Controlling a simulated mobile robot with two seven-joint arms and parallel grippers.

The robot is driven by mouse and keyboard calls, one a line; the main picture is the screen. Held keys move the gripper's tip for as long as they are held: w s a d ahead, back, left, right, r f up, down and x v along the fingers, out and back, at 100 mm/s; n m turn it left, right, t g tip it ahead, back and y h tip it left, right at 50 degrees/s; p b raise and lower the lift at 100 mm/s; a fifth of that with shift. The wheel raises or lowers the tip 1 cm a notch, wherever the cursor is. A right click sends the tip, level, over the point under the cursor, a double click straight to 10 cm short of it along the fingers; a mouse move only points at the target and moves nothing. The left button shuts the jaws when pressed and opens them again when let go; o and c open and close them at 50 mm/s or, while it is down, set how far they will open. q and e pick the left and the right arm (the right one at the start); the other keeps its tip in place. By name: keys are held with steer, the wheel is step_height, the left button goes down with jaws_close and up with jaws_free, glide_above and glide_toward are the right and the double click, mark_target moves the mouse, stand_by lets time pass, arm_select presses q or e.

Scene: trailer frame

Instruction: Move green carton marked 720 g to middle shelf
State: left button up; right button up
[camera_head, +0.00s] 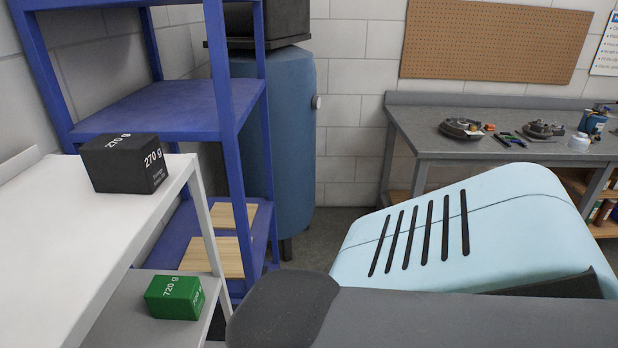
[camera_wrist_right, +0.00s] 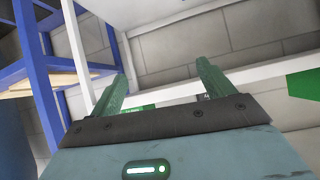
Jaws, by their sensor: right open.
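The green carton marked 720 g (camera_head: 175,297) stands on the lower grey level (camera_head: 128,318) of a white rack at the lower left of the head view. A blue rack (camera_head: 232,140) behind it has a bare blue middle shelf (camera_head: 165,108). In the right wrist view my right gripper (camera_wrist_right: 159,80) is open, its two greenish fingers apart with no object clearly held between them. A green patch (camera_wrist_right: 305,84) shows at that view's right edge; I cannot tell whether it is the carton. My left gripper is in neither view.
A black carton marked 270 g (camera_head: 124,163) stands on the white rack's top (camera_head: 60,220). Wooden boards (camera_head: 214,257) lie on the blue rack's low shelf. A blue tank (camera_head: 290,140) stands behind. A grey workbench (camera_head: 470,143) with tools is at the right.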

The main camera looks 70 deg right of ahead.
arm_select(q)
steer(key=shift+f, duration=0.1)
arm_select(e)
steer(key=s+a+f+g, duration=0.1)
steer(key=s+a+f, duration=0.3)
steer(key=s+a, duration=0.2)
steer(key=s+a+f+m+g+h, duration=0.1)
steer(key=s+a+f, duration=0.2)
steer(key=s, duration=0.7)
steer(key=a, duration=0.2)
steer(key=shift+a+f+g+h, duration=0.3)
steer(key=shift+a+f+g, duration=0.1)
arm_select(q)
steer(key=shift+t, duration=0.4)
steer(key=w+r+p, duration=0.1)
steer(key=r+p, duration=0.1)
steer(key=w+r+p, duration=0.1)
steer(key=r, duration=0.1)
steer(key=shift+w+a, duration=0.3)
arm_select(e)
steer(key=shift+t, duration=0.5)
steer(key=w+r, duration=0.2)
steer(key=r, duration=0.2)
steer(key=shift+w+d+r, duration=0.1)
steer(key=shift+w+d, duration=0.1)
steer(key=shift+w, duration=0.2)
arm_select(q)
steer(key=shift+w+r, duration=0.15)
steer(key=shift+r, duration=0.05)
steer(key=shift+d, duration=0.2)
